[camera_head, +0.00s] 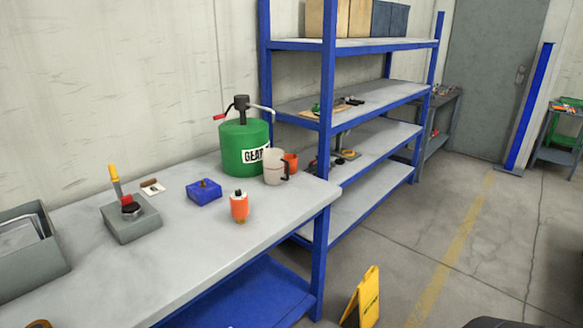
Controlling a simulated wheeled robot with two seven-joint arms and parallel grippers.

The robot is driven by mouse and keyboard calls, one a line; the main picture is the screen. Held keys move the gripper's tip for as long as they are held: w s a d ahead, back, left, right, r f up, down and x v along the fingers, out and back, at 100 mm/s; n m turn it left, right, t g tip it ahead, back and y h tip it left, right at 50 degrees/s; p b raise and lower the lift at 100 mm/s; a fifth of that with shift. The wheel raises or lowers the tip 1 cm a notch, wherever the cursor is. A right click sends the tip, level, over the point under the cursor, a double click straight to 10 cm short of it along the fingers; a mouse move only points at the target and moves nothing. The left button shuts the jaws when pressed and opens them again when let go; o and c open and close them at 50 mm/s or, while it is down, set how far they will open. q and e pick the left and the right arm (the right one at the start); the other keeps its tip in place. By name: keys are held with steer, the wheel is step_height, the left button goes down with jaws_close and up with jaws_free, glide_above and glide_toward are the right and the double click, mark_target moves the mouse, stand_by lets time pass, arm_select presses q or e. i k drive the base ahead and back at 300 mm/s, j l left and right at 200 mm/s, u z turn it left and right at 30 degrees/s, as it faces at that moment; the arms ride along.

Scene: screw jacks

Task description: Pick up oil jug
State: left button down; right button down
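A whitish jug with a dark handle on its right side (274,168), which looks like the oil jug, stands upright on the grey workbench (200,265). It is near the bench's right end, in front of the green gear oil drum (238,147) and partly over its label. A small orange cup (291,160) stands just behind the jug to the right, partly hidden by it. Neither of my grippers shows in the head view.
An orange bottle (239,208), a blue block (203,192), a grey box with a yellow-handled lever (130,218) and a grey bin (28,250) stand on the bench. Blue shelving (325,140) adjoins its right end. A yellow floor sign (363,297) stands on open floor.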

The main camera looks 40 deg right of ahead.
mark_target(274, 162)
steer(key=i+j+z, duration=0.15)
steer(key=i+z, duration=0.3)
steer(key=i+j+z, duration=0.2)
steer(key=z, duration=0.25)
steer(key=i+j, duration=0.05)
steer(key=i, duration=0.05)
